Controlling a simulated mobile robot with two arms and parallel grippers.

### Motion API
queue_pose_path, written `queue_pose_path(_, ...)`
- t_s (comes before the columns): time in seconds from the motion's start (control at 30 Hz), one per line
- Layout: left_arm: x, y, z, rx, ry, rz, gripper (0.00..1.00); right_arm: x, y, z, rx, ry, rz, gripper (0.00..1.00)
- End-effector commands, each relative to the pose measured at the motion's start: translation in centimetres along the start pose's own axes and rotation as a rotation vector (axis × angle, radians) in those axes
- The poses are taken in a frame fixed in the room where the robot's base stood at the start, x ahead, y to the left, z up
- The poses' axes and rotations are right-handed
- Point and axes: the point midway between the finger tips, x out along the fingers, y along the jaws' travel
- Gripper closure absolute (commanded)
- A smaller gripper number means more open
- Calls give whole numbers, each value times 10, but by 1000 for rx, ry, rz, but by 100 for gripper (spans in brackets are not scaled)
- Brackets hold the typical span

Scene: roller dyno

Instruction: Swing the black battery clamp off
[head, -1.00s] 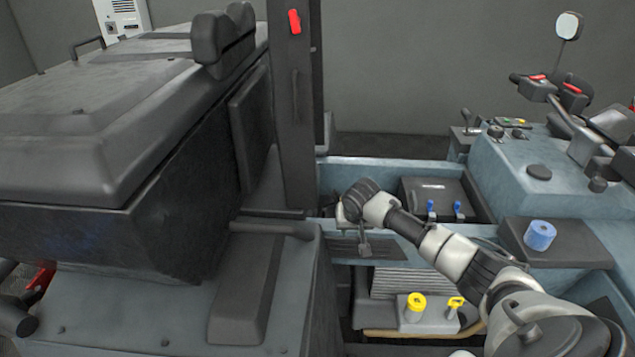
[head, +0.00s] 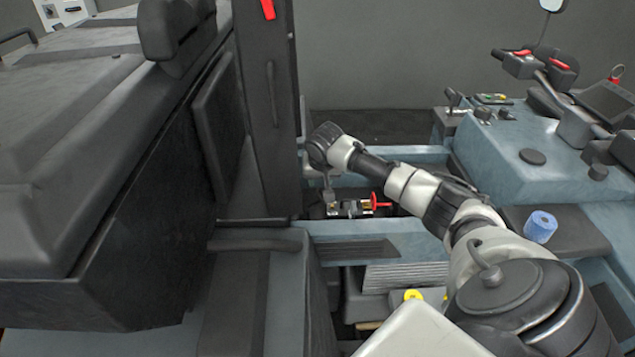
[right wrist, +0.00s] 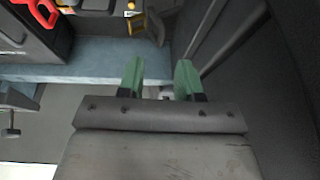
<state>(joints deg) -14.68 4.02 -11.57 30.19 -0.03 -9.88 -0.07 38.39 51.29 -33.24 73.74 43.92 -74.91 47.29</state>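The battery (head: 350,211) sits in the recess behind the blue cross beam in the head view, with brass-coloured terminals and a red handle (head: 380,202) at its right. My right gripper (head: 328,196) hangs down at the battery's left end. In the right wrist view its two green fingertips (right wrist: 159,78) are apart with nothing between them. Beyond them is a dark piece beside a brass terminal (right wrist: 137,22), probably the black battery clamp (right wrist: 155,28); in the head view I cannot pick the clamp out. The red handle also shows in the right wrist view (right wrist: 42,12). My left gripper is out of view.
A dark upright post (head: 268,110) stands close left of my right gripper. The blue cross beam (head: 365,228) runs in front of the battery. A blue roll (head: 540,226) stands on the right, and a yellow cap (head: 412,295) shows below the beam.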

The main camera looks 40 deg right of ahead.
Motion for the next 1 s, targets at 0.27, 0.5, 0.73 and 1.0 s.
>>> queue_pose_path(0.27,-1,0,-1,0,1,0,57,44,-1,0,0,0,-1,65)
queue_pose_path(0.5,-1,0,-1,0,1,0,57,55,0,0,-2,1,0,65)
queue_pose_path(0.73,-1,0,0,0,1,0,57,56,0,0,-2,1,0,67)
queue_pose_path(1.0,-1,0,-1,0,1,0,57,55,0,0,-1,1,0,100)
